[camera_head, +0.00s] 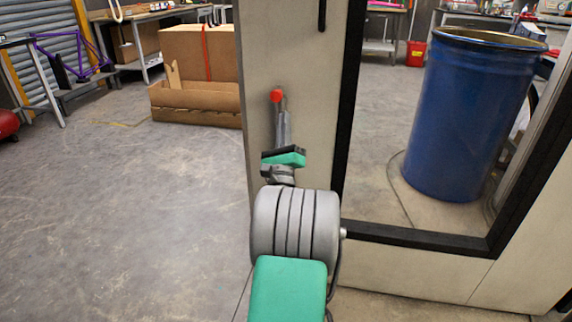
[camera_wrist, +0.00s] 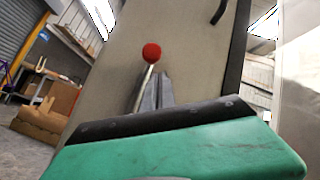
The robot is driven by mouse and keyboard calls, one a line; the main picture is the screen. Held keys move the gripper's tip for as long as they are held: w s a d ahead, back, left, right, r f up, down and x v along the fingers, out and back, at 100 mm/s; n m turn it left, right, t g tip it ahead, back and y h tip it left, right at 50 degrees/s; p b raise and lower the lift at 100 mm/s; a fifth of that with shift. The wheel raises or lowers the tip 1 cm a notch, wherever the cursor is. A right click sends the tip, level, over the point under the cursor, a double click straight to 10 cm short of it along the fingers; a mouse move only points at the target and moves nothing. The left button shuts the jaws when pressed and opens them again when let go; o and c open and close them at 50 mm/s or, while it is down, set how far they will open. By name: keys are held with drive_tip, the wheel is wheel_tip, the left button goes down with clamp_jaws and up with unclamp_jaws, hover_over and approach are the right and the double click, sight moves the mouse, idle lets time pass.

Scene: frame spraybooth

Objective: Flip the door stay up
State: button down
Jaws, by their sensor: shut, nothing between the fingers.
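The door stay shows as a red ball knob (camera_head: 277,96) on a thin metal rod, against the beige door panel (camera_head: 257,60). In the wrist view the red knob (camera_wrist: 151,53) is at the upper end and the rod runs down from it, leaning slightly left toward its lower end. The rod's lower end is hidden behind my gripper. My gripper (camera_head: 283,113) is shut and empty, with its grey fingers pointing up the panel just below the knob. In the wrist view the fingertips (camera_wrist: 159,76) are just right of the rod. I cannot tell whether they touch it.
A black handle (camera_head: 322,14) is higher on the panel. A black-framed window (camera_head: 347,130) lies to the right, with a blue barrel (camera_head: 462,115) seen through it. Cardboard boxes (camera_head: 197,58) stand behind at left. The grey floor (camera_head: 130,210) at left is clear.

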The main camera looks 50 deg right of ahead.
drive_tip(key=b+v, duration=0.4)
drive_tip(key=v, duration=0.6)
drive_tip(key=shift+s+f, duration=0.2)
drive_tip(key=shift+f, duration=0.15)
